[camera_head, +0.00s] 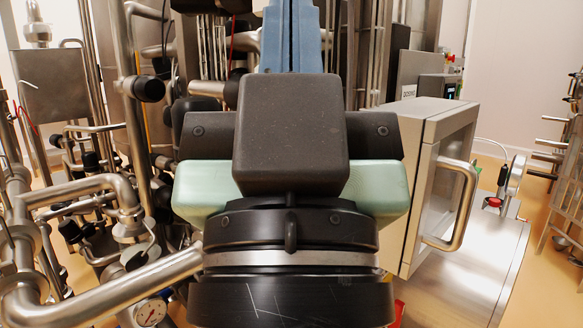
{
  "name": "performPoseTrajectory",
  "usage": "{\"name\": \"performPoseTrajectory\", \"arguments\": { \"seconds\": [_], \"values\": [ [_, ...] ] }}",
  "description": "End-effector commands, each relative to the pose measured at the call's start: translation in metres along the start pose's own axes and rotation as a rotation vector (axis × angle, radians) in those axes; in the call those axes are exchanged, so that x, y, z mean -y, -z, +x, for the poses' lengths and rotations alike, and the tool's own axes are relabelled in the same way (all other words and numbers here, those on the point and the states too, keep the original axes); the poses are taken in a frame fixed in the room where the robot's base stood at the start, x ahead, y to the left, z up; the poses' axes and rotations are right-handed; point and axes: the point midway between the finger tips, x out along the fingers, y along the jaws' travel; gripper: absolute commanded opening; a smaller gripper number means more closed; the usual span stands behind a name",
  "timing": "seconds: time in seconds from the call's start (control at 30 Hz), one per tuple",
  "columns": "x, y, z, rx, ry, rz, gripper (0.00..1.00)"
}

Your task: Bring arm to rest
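My gripper (291,35) fills the middle of the head view, seen from behind and pointing away and up. Its two blue fingers lie side by side with only a thin seam between them, so it looks shut. I see nothing held between them, though the tips reach the top edge of the picture. A dark block, a pale green body and a black wrist with a silver ring stand in front and hide the finger bases.
A steel cabinet (410,190) with a curved handle (457,205) stands close at the right. Thick steel pipes (85,190) and a pressure gauge (150,312) crowd the left. A rack (568,170) stands far right. Some tan floor (540,205) shows bare at the right.

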Motion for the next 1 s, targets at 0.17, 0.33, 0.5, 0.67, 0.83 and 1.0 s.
{"name": "performPoseTrajectory", "arguments": {
  "seconds": [0.17,0.33,0.5,0.67,0.83,1.0],
  "values": [
    [0.0,0.049,0.052,0.0,0.0,0.0,0.0],
    [0.0,0.076,0.081,0.0,0.001,0.0,0.0],
    [0.0,0.088,0.093,0.0,0.001,0.0,0.0],
    [0.0,0.089,0.094,0.0,0.001,0.0,0.0],
    [0.0,0.088,0.093,0.0,0.001,0.0,0.0],
    [0.0,0.088,0.093,0.0,0.001,0.0,0.0]
  ]
}}
